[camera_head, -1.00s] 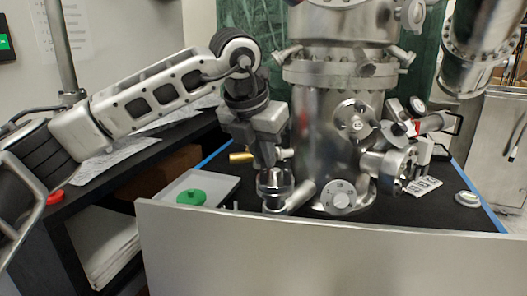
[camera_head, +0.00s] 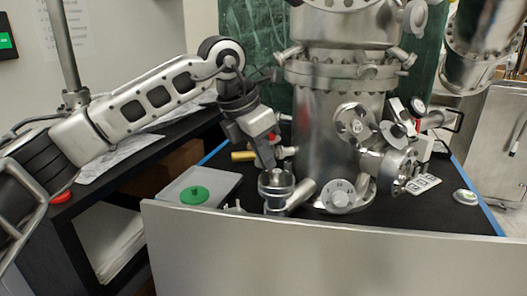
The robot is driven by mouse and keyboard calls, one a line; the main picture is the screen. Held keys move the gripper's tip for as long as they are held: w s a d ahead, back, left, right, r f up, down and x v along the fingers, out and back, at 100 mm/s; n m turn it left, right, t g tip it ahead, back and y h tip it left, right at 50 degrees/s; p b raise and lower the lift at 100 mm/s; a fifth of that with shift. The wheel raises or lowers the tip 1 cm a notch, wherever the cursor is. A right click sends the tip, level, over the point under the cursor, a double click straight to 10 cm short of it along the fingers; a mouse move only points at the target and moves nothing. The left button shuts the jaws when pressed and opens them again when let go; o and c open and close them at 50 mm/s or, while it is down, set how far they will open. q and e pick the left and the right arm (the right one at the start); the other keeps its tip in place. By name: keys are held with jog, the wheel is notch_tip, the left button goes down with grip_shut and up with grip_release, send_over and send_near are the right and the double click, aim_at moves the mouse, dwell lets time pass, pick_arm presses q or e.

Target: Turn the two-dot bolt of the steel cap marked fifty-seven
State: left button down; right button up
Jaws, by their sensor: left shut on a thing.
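A steel chamber (camera_head: 325,135) stands on the black table with several round steel caps on its ports. One cap (camera_head: 276,184) sits on the low front-left port. Other caps are at the chamber's middle (camera_head: 357,126), low front (camera_head: 340,195) and right side (camera_head: 403,170). Their marks and bolt dots are too small to read. My left gripper (camera_head: 266,164) comes down tilted onto the front-left cap. Its fingers are shut at the cap's upper side, on what looks like a bolt, mostly hidden by the fingers. My right gripper is not in view.
A grey tray (camera_head: 228,185) with a green round part (camera_head: 194,195) lies left of the chamber. A brass-coloured piece (camera_head: 243,156) lies behind my fingers. A pale panel (camera_head: 330,250) runs along the front.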

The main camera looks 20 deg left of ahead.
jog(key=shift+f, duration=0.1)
pick_arm(q)
jog(key=c, duration=1.6)
grip_release()
jog(key=shift+o, duration=0.8)
jog(key=shift+f, duration=0.1)
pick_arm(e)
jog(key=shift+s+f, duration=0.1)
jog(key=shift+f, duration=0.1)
pick_arm(q)
jog(key=shift+d, duration=0.1)
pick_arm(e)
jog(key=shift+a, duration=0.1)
pick_arm(q)
jog(key=shift+r+p, duration=0.45)
jog(key=shift+r, duration=0.05)
jog(key=p+v, duration=0.4)
jog(key=v, duration=0.3)
jog(key=shift+a+p, duration=0.3)
jog(key=shift+a, duration=0.1)
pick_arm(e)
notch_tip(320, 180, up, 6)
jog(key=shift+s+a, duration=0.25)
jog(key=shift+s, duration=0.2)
